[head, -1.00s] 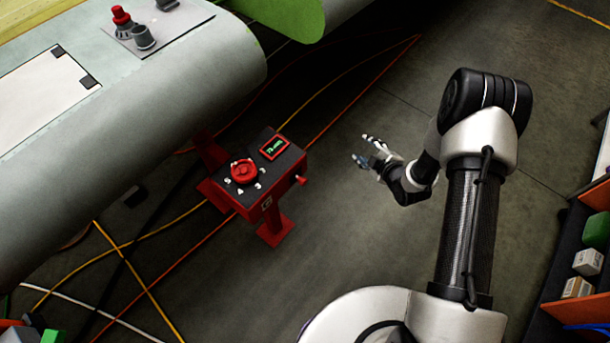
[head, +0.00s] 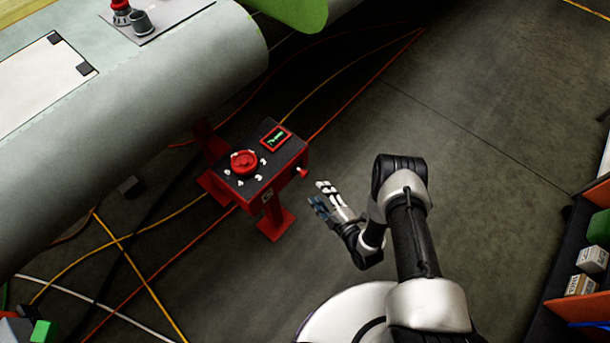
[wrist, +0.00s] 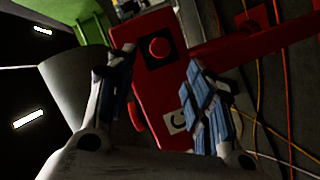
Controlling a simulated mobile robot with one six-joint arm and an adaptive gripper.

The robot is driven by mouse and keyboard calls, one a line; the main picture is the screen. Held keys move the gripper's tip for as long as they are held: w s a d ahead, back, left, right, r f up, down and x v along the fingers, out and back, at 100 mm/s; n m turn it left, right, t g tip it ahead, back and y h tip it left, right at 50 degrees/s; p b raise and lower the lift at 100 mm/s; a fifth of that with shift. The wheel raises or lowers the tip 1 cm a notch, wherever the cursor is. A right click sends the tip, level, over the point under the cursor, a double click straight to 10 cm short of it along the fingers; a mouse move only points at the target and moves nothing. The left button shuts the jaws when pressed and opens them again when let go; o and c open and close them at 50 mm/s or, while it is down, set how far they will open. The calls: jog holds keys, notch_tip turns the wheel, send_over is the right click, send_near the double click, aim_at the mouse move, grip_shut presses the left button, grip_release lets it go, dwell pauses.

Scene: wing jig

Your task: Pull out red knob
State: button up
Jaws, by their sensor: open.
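The red knob (head: 302,172) sticks out from the right side of a red control box (head: 264,200) with a black top. In the wrist view the knob (wrist: 160,47) is round and sits on a black square plate on the box. My gripper (head: 321,196) is open and empty, a short distance to the right of and below the knob in the head view, apart from it. In the wrist view the blue-padded fingers (wrist: 165,72) stand on either side, with the knob showing between and beyond their tips.
The box's top carries a red dial (head: 243,162) with white marks around it and a small green-lit display (head: 276,138). A large grey wing part (head: 150,105) lies left of the box. Cables (head: 130,262) cross the floor. A shelf (head: 580,309) stands at right; open floor lies between.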

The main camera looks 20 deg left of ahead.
aim_at(306, 176)
jog(key=b+x, duration=0.3)
jog(key=x, duration=0.8)
jog(key=shift+w+a+f+b, duration=0.1)
jog(key=shift+w+a+b, duration=0.1)
jog(key=shift+b, duration=0.1)
jog(key=shift+c, duration=0.3)
grip_shut()
jog(key=shift+s+d, duration=0.1)
